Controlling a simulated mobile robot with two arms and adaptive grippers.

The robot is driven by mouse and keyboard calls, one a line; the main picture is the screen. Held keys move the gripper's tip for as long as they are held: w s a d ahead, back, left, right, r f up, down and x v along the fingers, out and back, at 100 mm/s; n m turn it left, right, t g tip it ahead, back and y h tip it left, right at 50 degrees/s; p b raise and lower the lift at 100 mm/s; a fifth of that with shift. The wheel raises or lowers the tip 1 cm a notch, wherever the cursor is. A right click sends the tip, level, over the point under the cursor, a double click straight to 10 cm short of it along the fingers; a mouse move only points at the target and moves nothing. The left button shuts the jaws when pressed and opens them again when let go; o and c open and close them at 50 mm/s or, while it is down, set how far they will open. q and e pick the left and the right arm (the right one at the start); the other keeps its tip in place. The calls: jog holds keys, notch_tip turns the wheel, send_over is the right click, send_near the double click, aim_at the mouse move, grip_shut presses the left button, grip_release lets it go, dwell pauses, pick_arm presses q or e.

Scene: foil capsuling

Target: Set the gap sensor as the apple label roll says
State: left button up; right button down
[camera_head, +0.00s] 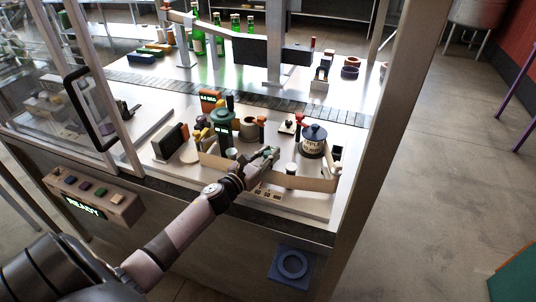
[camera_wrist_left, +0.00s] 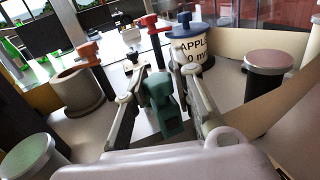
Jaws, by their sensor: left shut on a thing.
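The apple label roll (camera_head: 312,148) is a white roll with a dark blue knobbed top, standing at the right of the machine deck. In the left wrist view the roll (camera_wrist_left: 193,50) reads "APPLE" with a partly cut-off line below, like "0 m". My left gripper (camera_head: 266,156) reaches over the deck, left of and nearer than the roll. In the left wrist view its fingers (camera_wrist_left: 165,100) are shut on a dark green block-like part (camera_wrist_left: 161,106). I cannot tell for sure whether this is the gap sensor. My right gripper is not in view.
A tan paper web (camera_head: 304,181) runs across the front of the deck, close to my gripper. A green-topped unit (camera_head: 222,117) and a spool (camera_head: 248,129) stand behind left. A glass door (camera_head: 85,90) stands left. A panel (camera_head: 84,206) reads "READY".

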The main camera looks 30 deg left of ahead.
pick_arm(q)
grip_shut()
jog(key=shift+a, duration=0.1)
jog(key=a+b, duration=0.1)
jog(key=a, duration=0.1)
jog(key=shift+s+a+f+b, duration=0.15)
jog(key=shift+s+a+b, duration=0.2)
jog(key=shift+s+a, duration=0.05)
jog(key=shift+a, duration=0.15)
jog(key=o, duration=0.6)
grip_release()
jog(key=shift+r, duration=0.2)
jog(key=shift+o, duration=0.2)
jog(key=shift+r, duration=0.1)
notch_tip(320, 180, up, 10)
